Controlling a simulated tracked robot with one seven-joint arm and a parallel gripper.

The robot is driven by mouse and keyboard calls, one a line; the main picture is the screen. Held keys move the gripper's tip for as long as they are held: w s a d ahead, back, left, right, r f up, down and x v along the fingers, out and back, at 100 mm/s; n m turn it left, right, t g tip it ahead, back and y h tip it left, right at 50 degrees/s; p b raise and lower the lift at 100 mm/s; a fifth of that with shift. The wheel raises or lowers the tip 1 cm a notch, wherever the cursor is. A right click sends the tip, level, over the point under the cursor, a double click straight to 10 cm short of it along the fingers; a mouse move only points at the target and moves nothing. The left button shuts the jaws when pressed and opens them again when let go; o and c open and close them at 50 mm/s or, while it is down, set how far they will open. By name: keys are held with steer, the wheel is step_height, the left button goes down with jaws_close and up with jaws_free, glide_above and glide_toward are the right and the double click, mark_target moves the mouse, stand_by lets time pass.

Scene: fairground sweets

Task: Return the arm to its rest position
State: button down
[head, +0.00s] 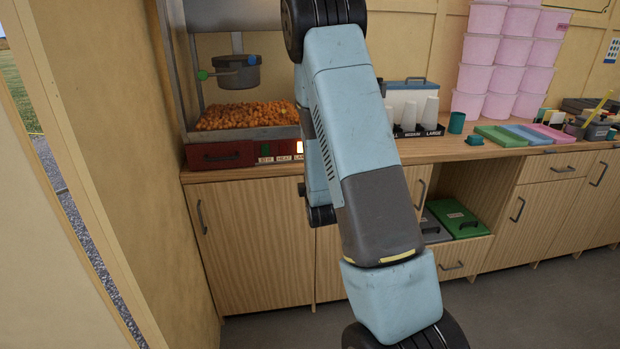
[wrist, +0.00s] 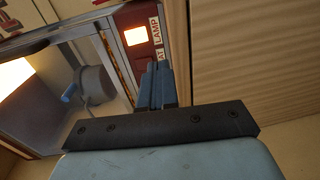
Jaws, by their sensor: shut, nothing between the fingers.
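My arm crosses the middle of the head view from the top down to the bottom right, bent, in front of the counter. My gripper shows in the wrist view (wrist: 157,84), its fingers together with nothing between them. It points toward the red front panel (wrist: 137,25) of the popcorn machine, where a lit switch sits beside a label reading LAMP. How far the fingertips are from the panel I cannot tell. In the head view my gripper is hidden or out of the picture.
The popcorn machine (head: 240,118) holds popcorn under a hanging kettle (head: 237,75). The wooden counter (head: 455,150) carries cup stacks, pink tubs (head: 490,55) and coloured trays (head: 500,136). A wall panel (head: 110,150) stands close on the left. Grey floor (head: 540,300) is clear at the lower right.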

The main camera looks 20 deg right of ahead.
stand_by(0.3)
steer(key=s+a+r+m+g+y, duration=0.1)
steer(key=s+a+r+m+g, duration=0.3)
steer(key=r, duration=0.3)
steer(key=s+a+r+m+g+y, duration=0.1)
steer(key=s+a+r+m+y, duration=0.1)
steer(key=s+r+m, duration=0.35)
steer(key=s+a+r+m+g, duration=0.1)
steer(key=s+r+m+g, duration=0.1)
steer(key=s, duration=0.7)
steer(key=s+a+r+m+g, duration=0.2)
steer(key=s+r, duration=0.2)
steer(key=s, duration=0.4)
steer(key=s+a+r+m+g, duration=0.2)
steer(key=s+r, duration=0.2)
steer(key=s, duration=0.5)
steer(key=shift+s+y, duration=0.3)
steer(key=shift+y, duration=0.1)
